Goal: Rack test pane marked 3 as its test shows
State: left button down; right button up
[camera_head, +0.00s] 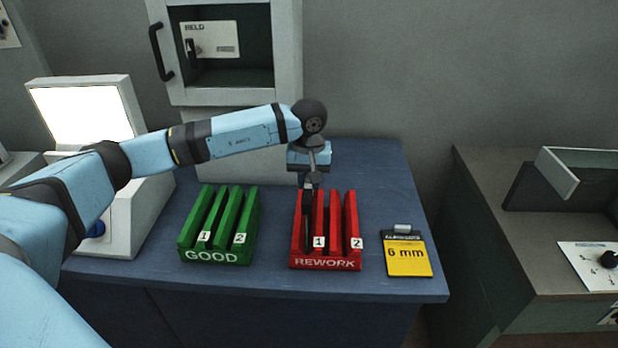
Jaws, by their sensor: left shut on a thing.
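My left gripper (310,190) points down at the back left part of the red REWORK rack (326,264). It is shut on a thin dark thing, which I take for the test pane (308,232), seen nearly edge-on at the rack's left slot, beside the label 1. I cannot read a mark on it or tell how deep it sits. The green GOOD rack (216,256) stands to the left, with labels 1 and 2 on its front. My right gripper is not in view.
A yellow 6 mm card (407,260) lies right of the red rack. A lit white light box (85,112) stands at the left. A grey bench (490,190) with an open bin is at the right.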

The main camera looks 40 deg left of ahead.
pick_arm(q)
jog(key=shift+f+b, duration=0.6)
jog(key=shift+f, duration=0.05)
dwell(0.4)
jog(key=c, duration=0.9)
grip_release()
notch_tip(320, 180, up, 14)
jog(key=shift+f+b, duration=0.1)
jog(key=shift+b, duration=0.4)
